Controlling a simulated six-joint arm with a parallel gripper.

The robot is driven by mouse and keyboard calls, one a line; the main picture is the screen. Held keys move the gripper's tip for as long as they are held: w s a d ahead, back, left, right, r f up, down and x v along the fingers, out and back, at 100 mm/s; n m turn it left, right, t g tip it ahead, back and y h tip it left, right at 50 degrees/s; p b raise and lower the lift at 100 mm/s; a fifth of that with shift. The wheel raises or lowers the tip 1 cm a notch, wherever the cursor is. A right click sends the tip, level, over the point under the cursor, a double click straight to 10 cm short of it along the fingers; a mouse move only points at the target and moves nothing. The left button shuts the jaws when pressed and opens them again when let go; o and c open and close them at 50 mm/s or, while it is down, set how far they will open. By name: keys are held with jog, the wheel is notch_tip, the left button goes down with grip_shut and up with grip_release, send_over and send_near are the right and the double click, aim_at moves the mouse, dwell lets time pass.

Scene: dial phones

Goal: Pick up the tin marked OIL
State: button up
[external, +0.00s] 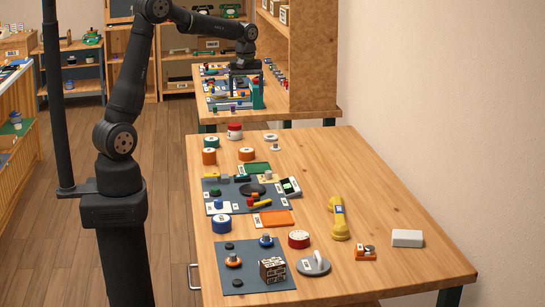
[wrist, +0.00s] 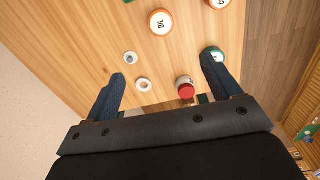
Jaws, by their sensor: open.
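Several round tins stand on the wooden table. An orange tin (external: 247,154) has a white lid whose turned lettering in the wrist view (wrist: 161,22) looks like OIL, though it is small. A second orange tin (external: 209,156) stands to its left, cut off at the top of the wrist view (wrist: 218,2). A green tin (external: 211,142), a blue tin (external: 221,223) and a red tin (external: 299,239) have labels too small to read here. My gripper (external: 246,98) is open and empty, beyond the tins at the table's far end. Its spread fingers (wrist: 163,69) show in the wrist view.
A red-lidded white jar (external: 234,130), a white ring (external: 270,137) and a small white item (external: 275,147) stand near the orange tins. A grey mat (external: 225,207) with tools lies nearer. A yellow handset (external: 339,216) lies at right. The table's right side is mostly clear.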

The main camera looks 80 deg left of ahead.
notch_tip(320, 180, down, 6)
jog(key=d+m, duration=0.1)
jog(key=m, duration=0.2)
send_over(246, 150)
jog(key=f, duration=1.1)
jog(key=shift+w+d, duration=0.25)
jog(key=shift+d, duration=0.1)
jog(key=shift+s+a+f, duration=0.1)
jog(key=shift+a+f, duration=0.1)
jog(key=shift+f, duration=1.45)
jog(key=shift+s+a+f, duration=0.1)
jog(key=shift+a+f, duration=0.1)
jog(key=shift+f, duration=1.4)
jog(key=c, duration=1.1)
jog(key=shift+r, duration=0.15)
